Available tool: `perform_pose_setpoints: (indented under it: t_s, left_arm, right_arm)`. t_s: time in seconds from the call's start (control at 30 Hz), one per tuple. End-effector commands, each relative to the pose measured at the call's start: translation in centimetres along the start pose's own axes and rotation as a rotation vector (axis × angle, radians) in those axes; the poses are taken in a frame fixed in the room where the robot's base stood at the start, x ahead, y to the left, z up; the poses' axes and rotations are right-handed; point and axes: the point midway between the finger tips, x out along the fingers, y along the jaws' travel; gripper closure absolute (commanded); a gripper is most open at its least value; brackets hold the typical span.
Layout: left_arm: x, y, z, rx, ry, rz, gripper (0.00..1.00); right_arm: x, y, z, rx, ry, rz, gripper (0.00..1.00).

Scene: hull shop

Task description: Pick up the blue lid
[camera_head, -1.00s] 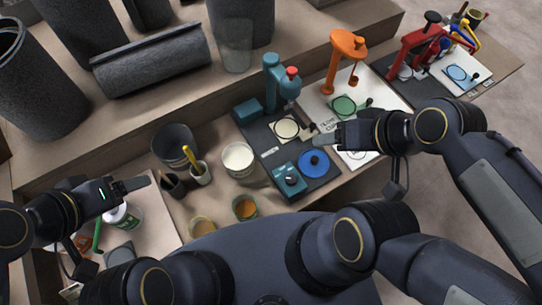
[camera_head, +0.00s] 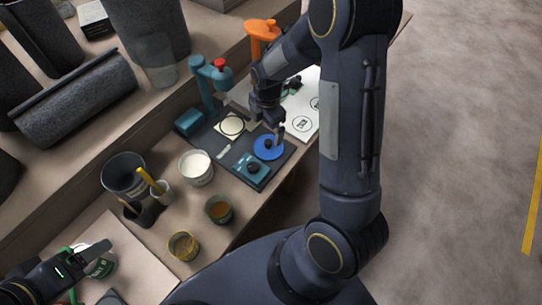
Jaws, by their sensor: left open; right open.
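The blue lid (camera_head: 266,153) is a round disc with a dark knob in its middle. It lies flat on the dark mat (camera_head: 229,165), just in front of the teal press. My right gripper (camera_head: 276,133) points down over the lid, with its fingers at or just above the knob. The fingers are open, and I cannot tell whether they touch the knob. My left gripper (camera_head: 92,250) is open at the lower left, beside a white and green tub (camera_head: 101,266), far from the lid.
A teal press (camera_head: 205,85) and a teal block with a dark knob (camera_head: 251,167) are close to the lid. A white-filled tub (camera_head: 196,168), two small amber cups (camera_head: 218,209) and a dark bucket (camera_head: 125,174) stand left. An orange stand (camera_head: 262,30) is behind my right arm.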

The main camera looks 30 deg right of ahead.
Motion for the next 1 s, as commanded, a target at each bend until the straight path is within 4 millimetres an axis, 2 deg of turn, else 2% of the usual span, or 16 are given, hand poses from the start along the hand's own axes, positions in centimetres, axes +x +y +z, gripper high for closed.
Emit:
perform_pose_setpoints:
  t_s: [0.03,0.17,0.47,0.7,0.8,1.0]
  left_arm:
    - [0.2,-0.1,0.1,0.0,0.0,0.0,0.24]
    - [0.2,-0.1,0.1,0.0,0.0,0.0,0.24]
    - [0.3,-0.1,0.1,0.0,0.0,0.0,0.24]
    - [0.3,-0.1,0.1,0.0,0.0,0.0,0.24]
    - [0.3,-0.1,0.1,0.0,0.0,0.0,0.24]
    - [0.3,-0.1,0.1,0.0,0.0,0.0,0.24]
  right_arm:
    - [1.3,0.3,0.1,-0.053,-0.014,-0.015,0.0]
    - [2.7,0.6,0.4,-0.132,-0.03,-0.03,0.0]
    - [6.0,0.4,0.8,-0.135,-0.03,-0.033,0.0]
    - [9.4,0.2,1.3,-0.134,-0.03,-0.033,0.0]
    - [10.1,0.3,1.3,-0.135,-0.03,-0.031,0.0]
    - [10.2,0.3,1.3,-0.134,-0.03,-0.029,0.0]
